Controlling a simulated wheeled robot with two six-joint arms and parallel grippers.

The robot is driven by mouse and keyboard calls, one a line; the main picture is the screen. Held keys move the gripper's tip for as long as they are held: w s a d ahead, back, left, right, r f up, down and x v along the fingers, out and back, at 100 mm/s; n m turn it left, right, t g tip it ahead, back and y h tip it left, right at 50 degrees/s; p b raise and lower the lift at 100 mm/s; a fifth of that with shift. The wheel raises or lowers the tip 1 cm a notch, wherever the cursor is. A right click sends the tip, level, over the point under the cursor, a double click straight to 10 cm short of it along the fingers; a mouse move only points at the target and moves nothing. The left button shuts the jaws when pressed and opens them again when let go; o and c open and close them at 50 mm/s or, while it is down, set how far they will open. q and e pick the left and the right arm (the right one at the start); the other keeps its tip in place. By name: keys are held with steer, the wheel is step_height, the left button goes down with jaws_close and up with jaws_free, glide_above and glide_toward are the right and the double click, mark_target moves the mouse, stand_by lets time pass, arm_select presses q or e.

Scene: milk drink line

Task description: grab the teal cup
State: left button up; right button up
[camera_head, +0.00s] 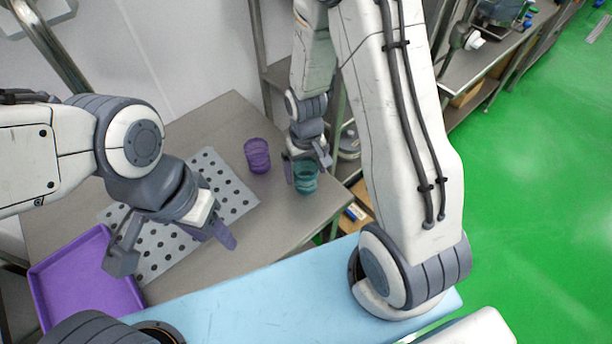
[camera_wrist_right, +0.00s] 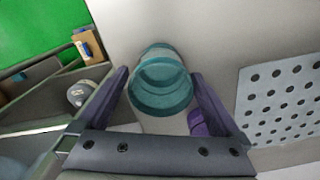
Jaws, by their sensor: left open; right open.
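The teal cup (camera_head: 306,178) stands upright on the grey metal table, near its right edge. In the right wrist view the teal cup (camera_wrist_right: 161,84) sits between the two spread fingers of my right gripper (camera_wrist_right: 165,100). In the head view my right gripper (camera_head: 306,166) is open at the cup, with a finger on either side. I cannot tell whether the fingers touch it. My left gripper (camera_head: 172,248) is open and empty, above the perforated plate (camera_head: 207,160) and beside the purple tray.
A purple cup (camera_head: 257,155) stands left of the teal cup, and it also shows in the right wrist view (camera_wrist_right: 198,124). The purple tray (camera_head: 88,281) lies at the table's left. A light blue surface (camera_head: 270,305) is in front. Shelves with boxes stand beyond the table's right edge.

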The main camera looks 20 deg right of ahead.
steer(key=shift+s+f, duration=0.1)
steer(key=shift+f, duration=1.55)
steer(key=c, duration=1.3)
steer(key=shift+r, duration=0.1)
